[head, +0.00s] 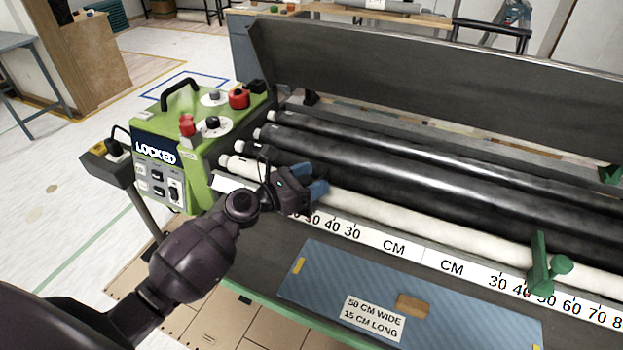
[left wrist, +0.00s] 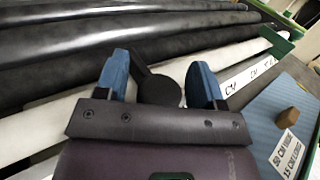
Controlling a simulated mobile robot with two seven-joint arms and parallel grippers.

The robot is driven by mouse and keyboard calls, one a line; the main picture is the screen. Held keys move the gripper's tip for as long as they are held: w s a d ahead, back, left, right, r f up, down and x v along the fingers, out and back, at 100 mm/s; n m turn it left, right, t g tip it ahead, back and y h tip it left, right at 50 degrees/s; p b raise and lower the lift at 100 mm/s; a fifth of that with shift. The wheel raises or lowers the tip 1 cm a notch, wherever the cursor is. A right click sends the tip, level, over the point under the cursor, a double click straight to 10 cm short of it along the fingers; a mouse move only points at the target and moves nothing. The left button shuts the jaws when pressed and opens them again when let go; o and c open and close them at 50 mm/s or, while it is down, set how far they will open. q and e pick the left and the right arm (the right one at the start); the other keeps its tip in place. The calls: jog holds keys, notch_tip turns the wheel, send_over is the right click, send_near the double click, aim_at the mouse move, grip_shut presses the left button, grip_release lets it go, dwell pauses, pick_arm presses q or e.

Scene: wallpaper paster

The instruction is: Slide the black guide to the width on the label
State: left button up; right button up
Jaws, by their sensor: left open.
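The black guide (left wrist: 158,88), with a round knob, shows in the left wrist view between the two blue fingers of my left gripper (left wrist: 160,74). The fingers are open, one on each side of the knob, with gaps visible. In the head view my left gripper (head: 305,188) is over the white roller's left part and hides most of the guide. The ruler strip (head: 394,249) runs below; its left scale shows 30 and 40 right of the gripper, but the guide's exact reading is hidden. The label (head: 374,318) reads "50 CM WIDE 15 CM LONG". My right gripper is out of view.
A green guide (head: 541,267) stands near 50 on the right scale. A blue sheet (head: 330,272) with a small wooden block (head: 412,305) lies in front. A green control box (head: 208,125) marked "LOCKED" stands left of the black rollers (head: 400,165).

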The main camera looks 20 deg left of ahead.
pick_arm(q)
jog(key=v, duration=1)
jog(key=shift+s+a, duration=0.2)
jog(key=shift+s, duration=0.1)
jog(key=shift+s, duration=0.1)
